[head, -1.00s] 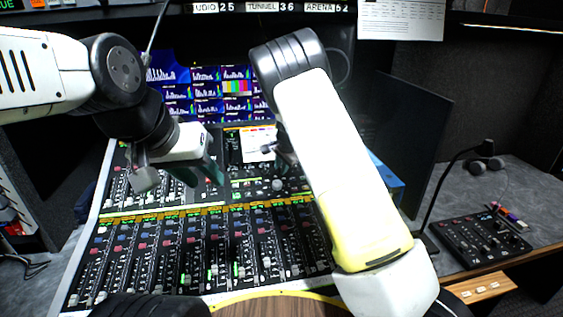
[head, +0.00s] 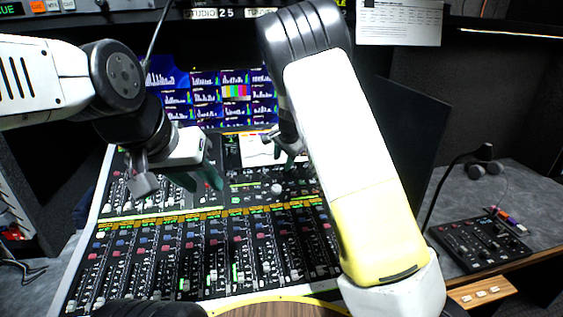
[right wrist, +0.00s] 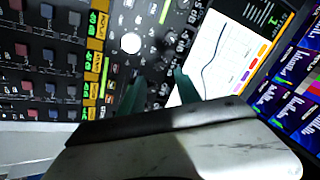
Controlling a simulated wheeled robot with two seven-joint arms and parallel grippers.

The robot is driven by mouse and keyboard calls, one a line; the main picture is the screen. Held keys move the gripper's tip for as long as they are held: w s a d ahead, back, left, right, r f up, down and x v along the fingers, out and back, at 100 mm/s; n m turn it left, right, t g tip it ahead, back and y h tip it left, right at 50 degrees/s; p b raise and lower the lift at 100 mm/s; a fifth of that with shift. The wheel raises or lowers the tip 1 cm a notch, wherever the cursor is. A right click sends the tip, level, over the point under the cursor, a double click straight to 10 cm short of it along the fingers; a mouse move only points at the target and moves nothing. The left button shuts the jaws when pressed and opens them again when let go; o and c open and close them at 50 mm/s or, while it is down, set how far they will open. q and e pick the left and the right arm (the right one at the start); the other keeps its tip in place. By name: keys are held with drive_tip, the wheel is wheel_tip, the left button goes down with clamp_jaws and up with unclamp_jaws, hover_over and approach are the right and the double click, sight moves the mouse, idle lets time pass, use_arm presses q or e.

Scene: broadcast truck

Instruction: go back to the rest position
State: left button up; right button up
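My left gripper (head: 200,180) hangs over the upper left part of the mixing console (head: 150,215). Its two teal fingers stand apart with nothing between them. My right gripper (head: 288,148) is above the upper middle of the console, near its small lit screen (head: 256,150), and is partly hidden by my right arm. In the right wrist view, the fingers of my right gripper (right wrist: 160,90) are apart and empty, with the console's knobs and screen behind them. Neither gripper holds anything.
A wall of monitors (head: 220,95) stands behind the console. On the right desk are a small control panel (head: 480,240), a gooseneck microphone (head: 455,165) and headphones (head: 487,168). A paper sheet (head: 400,22) hangs at the top. Bare desk shows around the panel.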

drive_tip(key=shift+s+r, duration=0.1)
drive_tip(key=shift+r, duration=0.1)
drive_tip(key=s+d+r+n+y, duration=0.2)
drive_tip(key=s+d+r, duration=0.2)
drive_tip(key=s+r, duration=0.45)
drive_tip(key=s+d+r+n+y, duration=0.1)
drive_tip(key=s+d+r+n, duration=0.4)
drive_tip(key=s, duration=0.6)
drive_tip(key=s+d+r+n+h, duration=0.1)
drive_tip(key=s+d, duration=0.1)
drive_tip(key=s, duration=0.7)
drive_tip(key=s+d+r+n+h, duration=0.1)
drive_tip(key=s+d+r, duration=0.1)
drive_tip(key=s, duration=0.8)
drive_tip(key=shift+d+n+t, duration=0.2)
drive_tip(key=shift+n+t, duration=0.2)
drive_tip(key=shift+r, duration=0.1)
